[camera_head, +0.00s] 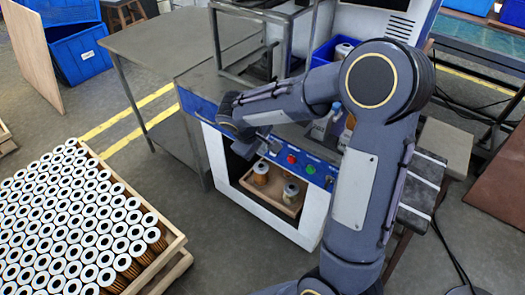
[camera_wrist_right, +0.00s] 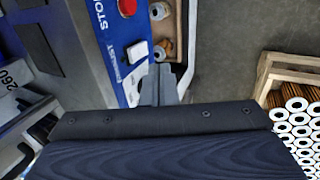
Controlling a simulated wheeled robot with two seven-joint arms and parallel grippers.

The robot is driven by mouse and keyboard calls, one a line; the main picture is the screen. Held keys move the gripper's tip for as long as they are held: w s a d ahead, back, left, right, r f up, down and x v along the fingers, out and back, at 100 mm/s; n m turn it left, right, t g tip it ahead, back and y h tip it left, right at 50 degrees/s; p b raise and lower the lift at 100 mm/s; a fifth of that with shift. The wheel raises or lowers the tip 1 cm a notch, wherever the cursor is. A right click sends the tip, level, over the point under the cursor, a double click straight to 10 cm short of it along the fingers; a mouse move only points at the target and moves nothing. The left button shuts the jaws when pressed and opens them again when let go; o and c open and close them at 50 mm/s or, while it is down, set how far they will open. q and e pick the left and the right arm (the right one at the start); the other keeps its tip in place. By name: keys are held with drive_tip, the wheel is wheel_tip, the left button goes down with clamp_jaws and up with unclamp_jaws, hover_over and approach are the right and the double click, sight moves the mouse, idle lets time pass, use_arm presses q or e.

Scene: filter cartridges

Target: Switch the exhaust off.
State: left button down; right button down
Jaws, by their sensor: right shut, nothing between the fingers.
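The blue control panel (camera_head: 318,172) runs along the front of the white machine. It carries a red button (camera_head: 291,158) and a green button (camera_head: 310,169). In the wrist view the red STOP button (camera_wrist_right: 127,8) is at the top, and a partly covered label below it seems to read EXHAUST. A small pale part (camera_wrist_right: 138,50) beside that label may be the exhaust switch; its position is unclear. My right gripper (camera_head: 274,146) is shut and empty, close to the panel left of the red button. Its fingers show in the wrist view (camera_wrist_right: 160,82); contact cannot be told.
Below the panel, a wooden tray (camera_head: 284,206) with a few cartridges sits in the machine's opening. A large wooden crate (camera_head: 172,252) full of cartridges stands at the lower left. A grey table (camera_head: 150,45) is at the back left. Floor between crate and machine is clear.

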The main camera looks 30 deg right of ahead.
wheel_tip(320, 180, up, 8)
drive_tip(key=a+p, duration=0.1)
drive_tip(key=shift+s, duration=0.2)
drive_tip(key=shift+r, duration=0.15)
idle(0.3)
drive_tip(key=s+a+r+m+t+y+p, duration=0.1)
drive_tip(key=s+a+r+m+y+p, duration=0.1)
drive_tip(key=s, duration=0.5)
drive_tip(key=s+a+r+m+t+y+p, duration=0.1)
drive_tip(key=s+a+r+m+y+p, duration=0.1)
drive_tip(key=s, duration=0.5)
drive_tip(key=s+a+r+m+t+y+p, duration=0.1)
drive_tip(key=s+r+y+p, duration=0.3)
drive_tip(key=s, duration=0.4)
drive_tip(key=shift+a+r+m+t+p, duration=0.3)
drive_tip(key=shift+a+r+m+p, duration=0.15)
drive_tip(key=shift+a+r+m, duration=0.2)
drive_tip(key=shift+s+d, duration=0.1)
